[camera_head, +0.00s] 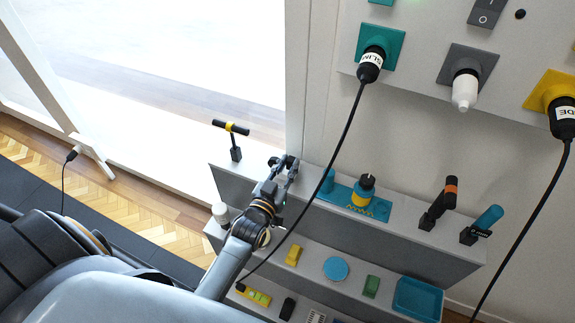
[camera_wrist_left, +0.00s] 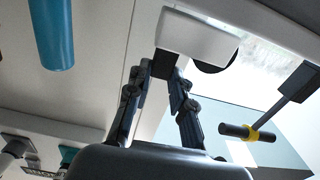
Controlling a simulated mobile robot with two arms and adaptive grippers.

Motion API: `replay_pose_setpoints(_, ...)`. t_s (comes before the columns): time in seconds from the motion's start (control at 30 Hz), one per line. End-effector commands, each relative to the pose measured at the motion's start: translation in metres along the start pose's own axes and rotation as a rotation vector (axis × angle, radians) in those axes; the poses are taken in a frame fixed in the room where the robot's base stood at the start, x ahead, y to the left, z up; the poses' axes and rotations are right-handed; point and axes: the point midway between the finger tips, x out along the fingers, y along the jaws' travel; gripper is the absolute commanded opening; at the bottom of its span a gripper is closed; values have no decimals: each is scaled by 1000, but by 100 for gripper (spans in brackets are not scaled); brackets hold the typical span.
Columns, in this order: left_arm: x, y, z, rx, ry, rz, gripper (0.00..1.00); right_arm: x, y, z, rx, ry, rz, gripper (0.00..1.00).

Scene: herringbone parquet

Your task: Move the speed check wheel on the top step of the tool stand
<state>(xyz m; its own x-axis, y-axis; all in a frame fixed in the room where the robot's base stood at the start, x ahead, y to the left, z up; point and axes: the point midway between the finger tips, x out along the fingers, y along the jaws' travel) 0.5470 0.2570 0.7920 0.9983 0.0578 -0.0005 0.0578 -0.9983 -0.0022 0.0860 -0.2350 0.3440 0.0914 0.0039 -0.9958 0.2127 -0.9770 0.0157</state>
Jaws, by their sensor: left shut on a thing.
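My left gripper (camera_head: 285,165) is at the left part of the top step of the grey tool stand (camera_head: 232,180). In the left wrist view, its fingers (camera_wrist_left: 165,68) are shut on a small dark part below a white block (camera_wrist_left: 195,36). A black rounded part (camera_wrist_left: 217,62) shows behind this block, which looks like the speed check wheel. In the head view the fingers mostly hide the held thing. I cannot tell whether it touches the step. My right gripper is not in view.
A black-and-yellow T-handled tool (camera_head: 231,128) stands left of my gripper. Right of it are a blue base with a yellow-black knob (camera_head: 362,192) and two tilted handles (camera_head: 440,202). Lower steps hold several small items. A black cable (camera_head: 335,150) hangs in front of the stand.

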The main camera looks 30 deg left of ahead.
Motion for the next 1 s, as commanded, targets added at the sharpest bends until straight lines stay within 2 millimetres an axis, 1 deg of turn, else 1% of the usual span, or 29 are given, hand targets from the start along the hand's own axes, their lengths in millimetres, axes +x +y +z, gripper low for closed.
replay_pose_setpoints(0.37,0,0,5,0,2,0,0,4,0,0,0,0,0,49)
replay_pose_setpoints(0.4,0,0,4,0,3,0,28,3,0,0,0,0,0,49)
replay_pose_setpoints(0.47,0,0,4,0,2,0,40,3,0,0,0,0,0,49)
replay_pose_setpoints(0.5,0,0,4,0,2,0,48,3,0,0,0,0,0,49)
replay_pose_setpoints(0.73,0,0,5,0,0,0,48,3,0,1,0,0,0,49)
replay_pose_setpoints(0.77,0,0,6,0,-3,0,55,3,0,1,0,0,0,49)
replay_pose_setpoints(0.8,0,0,6,0,-3,0,63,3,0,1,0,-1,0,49)
replay_pose_setpoints(1.0,0,0,6,0,-2,0,64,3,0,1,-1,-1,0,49)
